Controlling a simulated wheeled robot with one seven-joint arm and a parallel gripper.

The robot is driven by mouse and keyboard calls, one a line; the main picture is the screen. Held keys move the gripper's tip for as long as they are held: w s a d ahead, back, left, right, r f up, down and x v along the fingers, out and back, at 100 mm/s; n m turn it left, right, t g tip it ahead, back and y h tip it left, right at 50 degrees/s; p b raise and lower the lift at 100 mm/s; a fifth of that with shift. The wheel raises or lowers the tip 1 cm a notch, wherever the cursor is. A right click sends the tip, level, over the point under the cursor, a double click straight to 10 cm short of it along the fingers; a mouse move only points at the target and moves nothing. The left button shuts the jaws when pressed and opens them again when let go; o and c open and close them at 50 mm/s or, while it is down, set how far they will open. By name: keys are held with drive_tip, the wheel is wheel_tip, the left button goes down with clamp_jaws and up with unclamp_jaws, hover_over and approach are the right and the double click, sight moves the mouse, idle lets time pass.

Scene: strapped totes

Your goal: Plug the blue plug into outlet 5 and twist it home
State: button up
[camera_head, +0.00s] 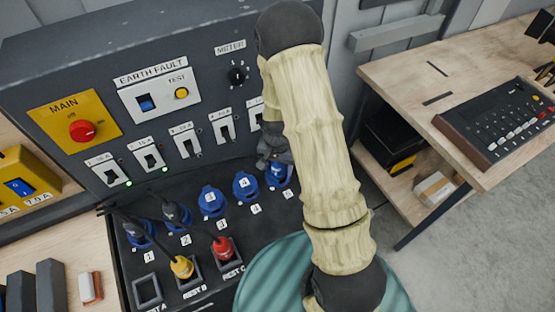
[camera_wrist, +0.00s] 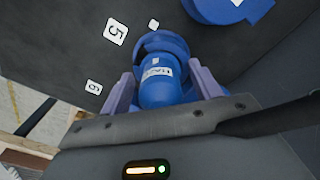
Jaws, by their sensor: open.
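In the wrist view the blue plug (camera_wrist: 158,88), with a pale label on its body, stands at a blue outlet collar (camera_wrist: 165,42) beside the white 5 tag (camera_wrist: 116,31). I cannot tell how deep it sits or whether it is twisted. My gripper (camera_wrist: 165,86) is open, with one lilac finger on each side of the plug; contact is not clear. In the head view my gripper (camera_head: 274,150) is over outlet 5 (camera_head: 277,174), and my arm hides part of this spot and what lies to its right.
Outlets 3 (camera_head: 211,201) and 4 (camera_head: 246,186) are blue with no cable. Black plugs sit at outlets 1 (camera_head: 139,234) and 2 (camera_head: 177,215). Yellow (camera_head: 182,267) and red (camera_head: 222,247) plugs with cables stand in front. The upright switch panel (camera_head: 130,100) rises close behind.

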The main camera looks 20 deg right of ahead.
wheel_tip(320, 180, up, 17)
drive_tip(key=b, duration=0.2)
drive_tip(key=shift+r+b, duration=0.15)
drive_tip(key=shift+b, duration=0.25)
idle(0.4)
drive_tip(key=s+n+t, duration=0.2)
drive_tip(key=s+n, duration=0.4)
drive_tip(key=s, duration=0.6)
drive_tip(key=shift+r+t, duration=0.2)
drive_tip(key=shift+t, duration=0.1)
drive_tip(key=shift+d, duration=0.1)
idle(2.2)
